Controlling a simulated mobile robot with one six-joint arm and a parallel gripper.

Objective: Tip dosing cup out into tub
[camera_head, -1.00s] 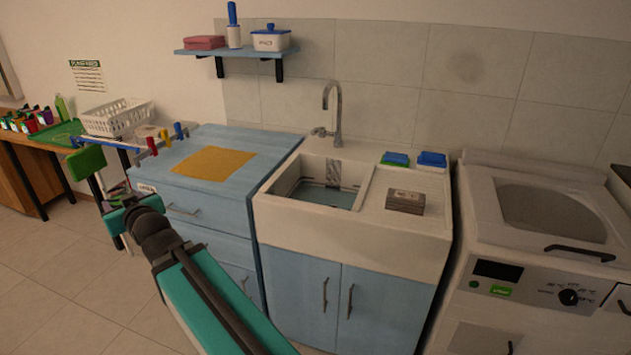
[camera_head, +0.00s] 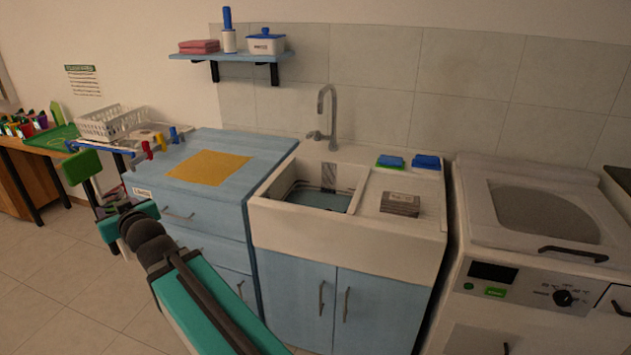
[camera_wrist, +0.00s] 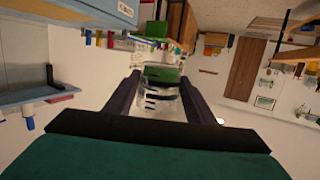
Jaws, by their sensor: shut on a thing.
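My gripper (camera_wrist: 160,84) shows two dark fingers in the wrist view, shut on a clear cup with black marks, the dosing cup (camera_wrist: 160,104). Something green shows at the cup's far end, and I cannot tell whether it is part of the cup or behind it. The wrist picture is turned over, so the cup's tilt and contents are unclear. In the head view my arm reaches left, with its end in front of the blue cabinet's left side. The cup is not distinct there.
The blue cabinet (camera_head: 245,150) carries a yellow mat (camera_head: 208,167). A sink (camera_head: 320,187) and a washing machine (camera_head: 530,215) stand to the right. A white basket (camera_head: 108,123) and several coloured dispensers (camera_head: 30,122) are at the left. Floor shows at lower left.

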